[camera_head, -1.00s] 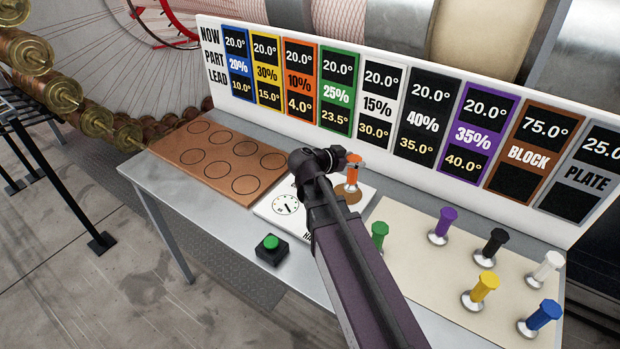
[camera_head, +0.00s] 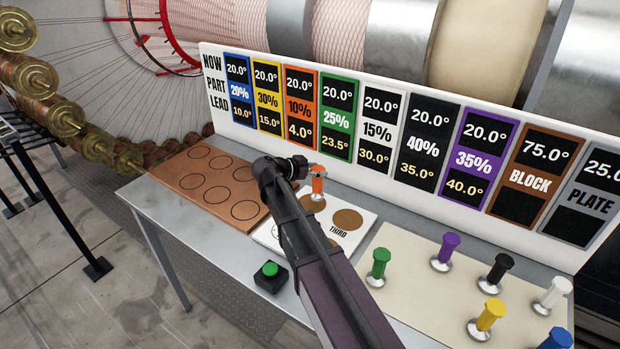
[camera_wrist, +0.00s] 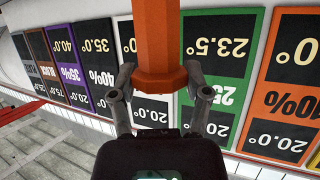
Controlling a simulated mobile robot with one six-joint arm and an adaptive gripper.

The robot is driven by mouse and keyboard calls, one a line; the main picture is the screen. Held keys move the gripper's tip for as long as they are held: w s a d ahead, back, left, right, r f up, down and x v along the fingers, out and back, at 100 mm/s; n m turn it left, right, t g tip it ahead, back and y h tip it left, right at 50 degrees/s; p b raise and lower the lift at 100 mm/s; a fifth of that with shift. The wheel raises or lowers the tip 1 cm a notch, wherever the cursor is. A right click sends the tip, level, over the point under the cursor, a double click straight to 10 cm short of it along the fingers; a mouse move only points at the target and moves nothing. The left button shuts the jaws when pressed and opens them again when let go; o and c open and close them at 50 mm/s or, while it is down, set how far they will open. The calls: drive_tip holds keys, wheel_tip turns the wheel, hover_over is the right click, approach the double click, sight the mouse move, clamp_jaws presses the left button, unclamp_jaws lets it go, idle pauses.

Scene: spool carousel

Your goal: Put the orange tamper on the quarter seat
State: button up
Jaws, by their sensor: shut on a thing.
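My gripper (camera_head: 306,171) is shut on the orange tamper (camera_head: 318,184), which hangs upright over the white board (camera_head: 369,222). In the wrist view the gripper (camera_wrist: 159,84) has its two fingers on either side of the orange handle (camera_wrist: 157,40). The board shows a brown round seat (camera_head: 347,219) by the word THIRD and another brown seat (camera_head: 312,203) under or behind the tamper. I cannot tell whether the tamper's base touches the board. My arm hides the board's left part, and no quarter label is readable.
A brown board with several outlined circles (camera_head: 190,182) lies to the left. A green button box (camera_head: 270,276) stands in front. Green (camera_head: 378,266), purple (camera_head: 445,251), black (camera_head: 496,272), yellow (camera_head: 486,318), white (camera_head: 553,294) and blue (camera_head: 556,339) tampers stand to the right. The sign panel (camera_head: 402,181) rises behind.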

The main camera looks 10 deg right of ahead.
drive_tip(key=shift+w+a, duration=0.3)
drive_tip(key=shift+w, duration=0.1)
drive_tip(key=shift+w+a+f, duration=0.1)
drive_tip(key=shift+w+a, duration=0.25)
drive_tip(key=shift+w, duration=0.1)
wheel_tip(320, 180, down, 4)
drive_tip(key=b, duration=0.3)
drive_tip(key=shift+r+b, duration=0.2)
drive_tip(key=shift+b, duration=0.2)
drive_tip(key=shift+f, duration=0.1)
drive_tip(key=o, duration=1.3)
